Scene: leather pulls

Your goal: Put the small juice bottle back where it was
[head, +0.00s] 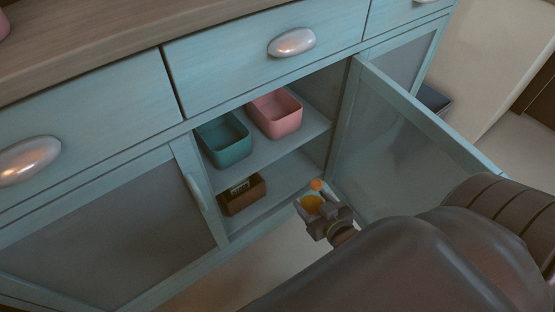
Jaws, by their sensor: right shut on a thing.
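A small juice bottle (312,203) with orange contents and an orange cap is in the head view, just in front of the open cabinet. My right gripper (312,213) is shut on the bottle, its fingers on either side of it. The bottle's lower part is hidden by the gripper. The open cabinet (285,150) has an upper shelf and a lower floor. My left gripper is not in view.
A teal bin (224,150) and a pink bin (276,122) stand on the upper shelf. A brown box (242,194) stands at the lower left. The glazed door (400,150) is swung open at right. The lower compartment's right side looks clear.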

